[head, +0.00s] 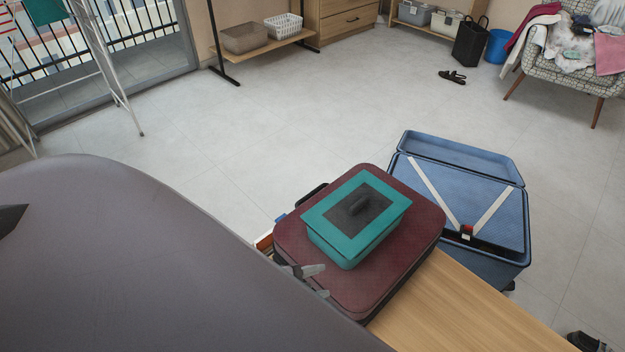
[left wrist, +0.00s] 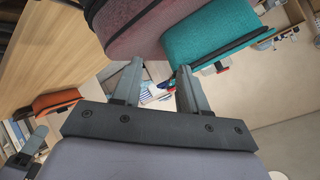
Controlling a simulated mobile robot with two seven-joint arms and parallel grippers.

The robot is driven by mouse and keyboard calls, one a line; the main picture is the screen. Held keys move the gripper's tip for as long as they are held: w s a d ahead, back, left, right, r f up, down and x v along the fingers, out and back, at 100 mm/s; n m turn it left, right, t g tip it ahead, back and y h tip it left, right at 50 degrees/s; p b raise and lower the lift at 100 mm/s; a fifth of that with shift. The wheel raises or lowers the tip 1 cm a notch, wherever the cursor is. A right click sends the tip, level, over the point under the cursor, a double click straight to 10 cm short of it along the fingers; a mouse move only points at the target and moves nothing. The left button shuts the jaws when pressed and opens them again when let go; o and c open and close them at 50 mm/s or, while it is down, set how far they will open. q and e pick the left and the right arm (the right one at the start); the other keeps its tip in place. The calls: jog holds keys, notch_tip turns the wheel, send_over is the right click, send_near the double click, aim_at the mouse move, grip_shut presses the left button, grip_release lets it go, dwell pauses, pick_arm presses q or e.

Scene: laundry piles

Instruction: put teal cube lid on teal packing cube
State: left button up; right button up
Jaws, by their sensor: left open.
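The teal packing cube (head: 352,256) lies on a maroon suitcase (head: 290,243). The teal cube lid (head: 328,212), with a dark mesh middle and a dark handle (head: 364,205), lies over the cube's top and looks level and lined up with it. I cannot tell if it is fully seated. My left gripper (head: 317,281) is open and empty, low beside the suitcase's near-left side and apart from the lid. In the left wrist view its fingers (left wrist: 161,88) are spread, with the teal cube (left wrist: 208,32) beyond them. My right gripper is not in view.
The suitcase rests on a wooden bench (head: 460,315). An open blue suitcase (head: 465,190) with white straps stands just to the right. Coloured items (head: 265,241) show at the maroon suitcase's left edge. The tiled floor behind is mostly clear. A chair with clothes (head: 570,65) stands far right.

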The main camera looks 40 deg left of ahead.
pick_arm(q)
jog(key=s+f+n, duration=0.1)
jog(key=n, duration=0.2)
jog(key=s+d+n, duration=0.1)
jog(key=n, duration=0.2)
jog(key=f+n, duration=0.1)
jog(key=n, duration=0.2)
jog(key=shift+s+d+f+g, duration=0.3)
jog(key=shift+s+d, duration=0.05)
jog(key=shift+s, duration=0.05)
jog(key=shift+r, duration=0.1)
notch_tip(320, 180, up, 7)
jog(key=p, duration=0.8)
jog(key=shift+a, duration=0.35)
jog(key=shift+s, duration=0.1)
